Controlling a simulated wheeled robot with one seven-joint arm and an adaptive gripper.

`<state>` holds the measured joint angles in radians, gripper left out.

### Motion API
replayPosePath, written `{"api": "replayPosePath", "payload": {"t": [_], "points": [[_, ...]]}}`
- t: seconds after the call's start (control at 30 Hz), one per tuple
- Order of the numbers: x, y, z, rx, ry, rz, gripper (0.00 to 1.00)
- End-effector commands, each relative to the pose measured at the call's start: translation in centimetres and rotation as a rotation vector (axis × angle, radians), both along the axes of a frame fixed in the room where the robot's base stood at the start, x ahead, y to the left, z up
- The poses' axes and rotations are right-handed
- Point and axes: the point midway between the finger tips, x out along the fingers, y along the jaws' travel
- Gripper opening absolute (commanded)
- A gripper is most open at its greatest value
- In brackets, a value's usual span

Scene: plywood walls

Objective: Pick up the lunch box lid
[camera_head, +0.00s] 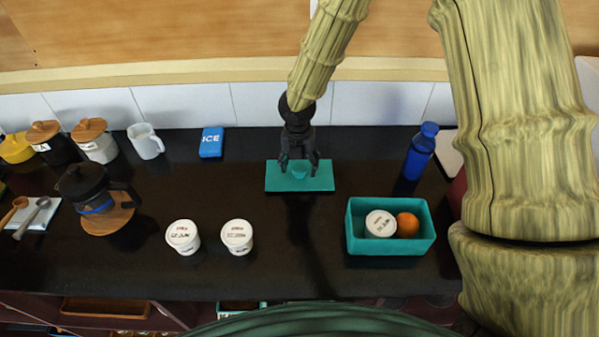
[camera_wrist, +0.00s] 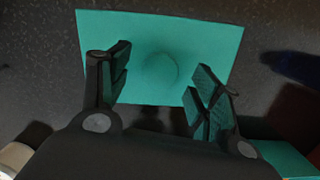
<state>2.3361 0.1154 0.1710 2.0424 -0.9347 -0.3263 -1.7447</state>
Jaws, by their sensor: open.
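The lunch box lid (camera_head: 320,182) is a flat teal rectangle with a small round knob in its middle, lying on the dark counter. It also shows in the wrist view (camera_wrist: 200,35), with the knob (camera_wrist: 158,70) ahead of and between the fingers. My gripper (camera_head: 299,165) is over the lid, fingers pointing down on either side of the knob. In the wrist view my gripper (camera_wrist: 160,90) is open with nothing between its fingertips. I cannot tell whether the fingers touch the lid. The teal lunch box (camera_head: 390,248) stands open to the right, holding a white-lidded tub (camera_head: 381,223) and an orange (camera_head: 407,225).
Two white tubs (camera_head: 183,236) (camera_head: 237,236) stand left of the lid. A blue bottle (camera_head: 421,150) stands to the right, behind the box. A blue ice pack (camera_head: 211,142), white mug (camera_head: 146,141) and coffee pot (camera_head: 84,188) are further left. The counter in front of the lid is clear.

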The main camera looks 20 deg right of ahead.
Motion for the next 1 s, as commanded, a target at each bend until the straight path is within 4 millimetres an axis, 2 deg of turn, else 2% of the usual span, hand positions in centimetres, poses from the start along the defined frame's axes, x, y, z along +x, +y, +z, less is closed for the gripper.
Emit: {"api": "replayPosePath", "payload": {"t": [0.2,0.47,0.73,1.0], "points": [[0.1,-0.1,-1.4,0.000,0.000,0.001,0.63],[0.1,-0.1,-1.5,-0.001,-0.001,0.001,0.63],[0.1,-0.1,-1.5,0.000,0.000,0.001,0.16],[0.2,-0.1,-1.5,0.000,-0.001,0.000,0.14]]}}
